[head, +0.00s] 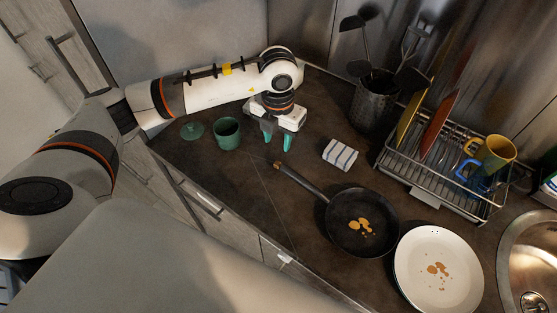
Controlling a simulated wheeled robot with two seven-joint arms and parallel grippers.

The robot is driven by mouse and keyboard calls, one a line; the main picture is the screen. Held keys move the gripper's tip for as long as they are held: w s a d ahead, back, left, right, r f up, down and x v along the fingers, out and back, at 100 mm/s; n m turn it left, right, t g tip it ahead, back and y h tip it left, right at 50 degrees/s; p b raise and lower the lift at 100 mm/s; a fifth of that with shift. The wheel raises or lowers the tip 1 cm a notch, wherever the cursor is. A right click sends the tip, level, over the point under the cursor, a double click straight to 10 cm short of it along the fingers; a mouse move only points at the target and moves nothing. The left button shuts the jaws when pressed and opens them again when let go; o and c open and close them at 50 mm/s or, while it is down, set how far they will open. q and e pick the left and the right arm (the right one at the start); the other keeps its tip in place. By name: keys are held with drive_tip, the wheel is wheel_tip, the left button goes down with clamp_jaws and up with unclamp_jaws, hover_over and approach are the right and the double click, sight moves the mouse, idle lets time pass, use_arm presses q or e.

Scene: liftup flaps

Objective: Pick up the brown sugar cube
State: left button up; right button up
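I cannot make out a brown sugar cube anywhere in the head view. If it is on the counter, it may be too small, too dark or hidden by my arm. My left gripper (277,143) points down over the dark counter (232,175), right of a green cup (228,138). Its two teal fingers are apart, with nothing visible between them. A small round green lid or dish (192,130) lies left of the cup. My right gripper is not in view.
A striped cloth (340,154) lies right of my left gripper. A stained frying pan (345,233) and stained white plate (415,260) are nearer. A dish rack (425,189), utensil holder (371,106) and sink (530,268) stand to the right.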

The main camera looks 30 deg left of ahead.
use_arm(q)
drive_tip(key=p, duration=0.1)
hover_over(277, 163)
wheel_tip(277, 163, down, 4)
drive_tip(key=shift+d+f, duration=0.1)
drive_tip(key=shift+d, duration=0.05)
drive_tip(key=shift+f+p, duration=0.3)
wheel_tip(277, 163, down, 4)
drive_tip(key=shift+r+p, duration=0.15)
drive_tip(key=shift+p, duration=0.6)
drive_tip(key=shift+f, duration=0.45)
drive_tip(key=shift+c, duration=0.2)
clamp_jaws()
